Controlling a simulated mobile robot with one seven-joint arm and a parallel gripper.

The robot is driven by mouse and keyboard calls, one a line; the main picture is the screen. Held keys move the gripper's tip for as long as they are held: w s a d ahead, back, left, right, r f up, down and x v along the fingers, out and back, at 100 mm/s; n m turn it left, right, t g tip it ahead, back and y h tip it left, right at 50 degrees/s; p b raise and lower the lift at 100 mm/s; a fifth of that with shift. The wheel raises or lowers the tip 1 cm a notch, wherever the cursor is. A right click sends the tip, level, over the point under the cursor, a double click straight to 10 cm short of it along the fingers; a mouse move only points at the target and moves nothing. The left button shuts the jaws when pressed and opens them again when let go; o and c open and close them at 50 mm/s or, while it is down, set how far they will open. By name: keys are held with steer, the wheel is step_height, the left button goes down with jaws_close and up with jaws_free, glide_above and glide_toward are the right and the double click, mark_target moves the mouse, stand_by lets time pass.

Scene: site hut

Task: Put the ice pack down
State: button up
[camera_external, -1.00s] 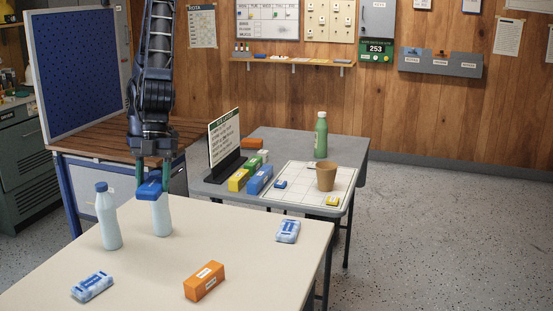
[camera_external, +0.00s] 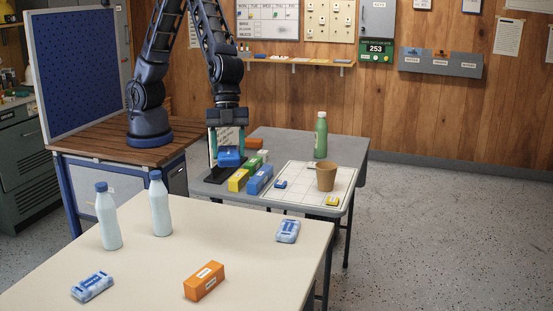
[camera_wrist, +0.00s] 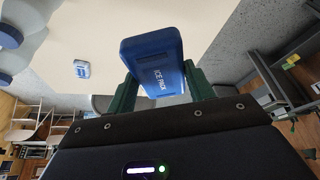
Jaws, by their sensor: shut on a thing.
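The blue ice pack (camera_external: 229,157) is held between the teal fingers of my gripper (camera_external: 228,148). In the wrist view the ice pack (camera_wrist: 153,65) shows its "ICE PACK" lettering, with a finger on each side of it. My gripper is shut on it. In the outside view it hangs over the left part of the grey table (camera_external: 285,143), in front of the upright sign, partly hiding the sign (camera_external: 213,146). I cannot tell the exact height of the pack above the table.
On the grey table are a yellow box (camera_external: 238,180), a blue box (camera_external: 260,180), a white gridded mat (camera_external: 302,192), a brown cup (camera_external: 326,178) and a green bottle (camera_external: 320,135). The beige table (camera_external: 240,235) holds two bottles, an orange box (camera_external: 204,281) and two blue-and-white packs.

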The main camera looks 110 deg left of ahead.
steer(key=w+a+n, duration=0.1)
steer(key=w+a, duration=0.2)
steer(key=a, duration=0.4)
steer(key=w+a+n+t, duration=0.1)
steer(key=w+a, duration=0.3)
steer(key=a, duration=0.4)
steer(key=w+a+n, duration=0.1)
steer(key=w+a, duration=0.2)
steer(key=a, duration=0.4)
steer(key=w+a+n+y, duration=0.2)
steer(key=a+n, duration=0.1)
steer(key=a, duration=2.4)
steer(key=n+t+y, duration=0.2)
steer(key=n, duration=0.5)
glide_above(290, 137)
steer(key=s, duration=0.1)
step_height(290, 137, down, 5)
steer(key=f, duration=2)
steer(key=shift+s+a, duration=0.15)
steer(key=shift+a, duration=0.1)
steer(key=shift+f, duration=0.2)
